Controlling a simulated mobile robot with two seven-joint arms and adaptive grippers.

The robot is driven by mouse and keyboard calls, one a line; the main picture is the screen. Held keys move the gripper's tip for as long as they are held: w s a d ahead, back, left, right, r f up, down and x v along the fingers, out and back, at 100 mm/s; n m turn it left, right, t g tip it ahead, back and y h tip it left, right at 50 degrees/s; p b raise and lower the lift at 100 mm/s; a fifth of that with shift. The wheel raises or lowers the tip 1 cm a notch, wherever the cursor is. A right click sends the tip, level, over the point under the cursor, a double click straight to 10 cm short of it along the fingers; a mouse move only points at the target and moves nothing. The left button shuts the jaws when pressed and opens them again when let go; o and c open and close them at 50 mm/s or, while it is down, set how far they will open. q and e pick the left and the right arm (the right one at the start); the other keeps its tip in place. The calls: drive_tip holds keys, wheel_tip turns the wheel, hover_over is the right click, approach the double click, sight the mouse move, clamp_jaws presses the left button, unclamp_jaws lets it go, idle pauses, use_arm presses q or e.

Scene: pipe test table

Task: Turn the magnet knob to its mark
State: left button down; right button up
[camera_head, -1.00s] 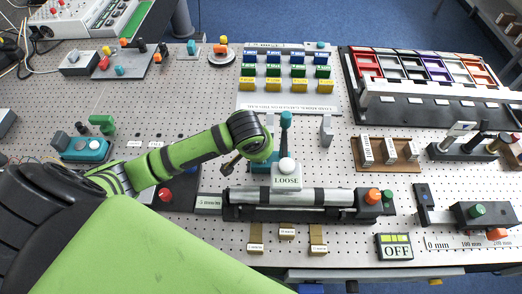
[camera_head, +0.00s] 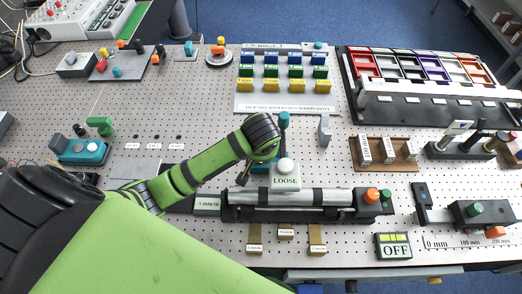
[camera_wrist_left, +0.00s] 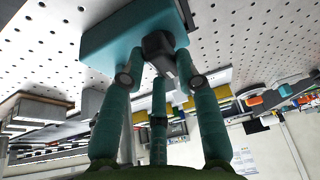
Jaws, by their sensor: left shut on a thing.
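The magnet knob (camera_wrist_left: 160,46) is a black knob on the face of a teal block (camera_wrist_left: 112,38) in the left wrist view. My left gripper (camera_wrist_left: 162,72) has its teal fingers around the knob, shut on it. I cannot make out the mark. In the head view my left arm reaches in to the teal block behind the white "LOOSE" sign (camera_head: 286,182). The fingers and knob are mostly hidden there by my wrist. A teal-topped post (camera_head: 284,121) stands just behind. My right gripper is not in view.
A pipe (camera_head: 325,196) in a black holder lies in front of the block. A box reading "OFF" (camera_head: 393,246) sits at the front edge. A board of coloured blocks (camera_head: 289,103) stands behind.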

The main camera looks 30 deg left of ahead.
use_arm(q)
drive_tip(key=c, duration=0.9)
unclamp_jaws()
drive_tip(key=v, duration=0.7)
drive_tip(key=shift+r, duration=0.2)
drive_tip(key=shift+s+f, duration=0.1)
drive_tip(key=shift+s, duration=0.05)
